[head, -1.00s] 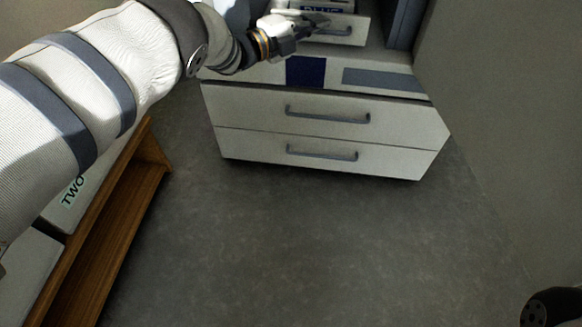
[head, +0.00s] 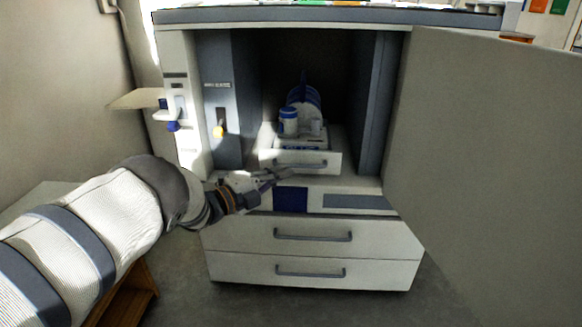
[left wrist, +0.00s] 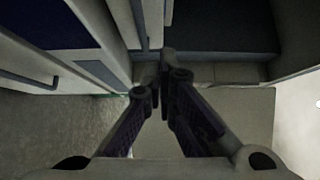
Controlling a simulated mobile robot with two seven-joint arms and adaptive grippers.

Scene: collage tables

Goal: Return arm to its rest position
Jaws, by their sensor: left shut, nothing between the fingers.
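My left arm (head: 110,215) comes in from the left in the head view. Its gripper (head: 284,174) is in front of the cabinet, by the handle of the small white drawer (head: 333,163) in the open bay. Whether it touches that handle I cannot tell. In the left wrist view the fingers (left wrist: 163,85) meet at their tips with nothing between them. My right gripper is in neither view now.
The cabinet has two lower drawers with grey handles (head: 313,236). A large open door panel (head: 490,160) fills the right side. A wooden shelf (head: 128,295) stands low at left.

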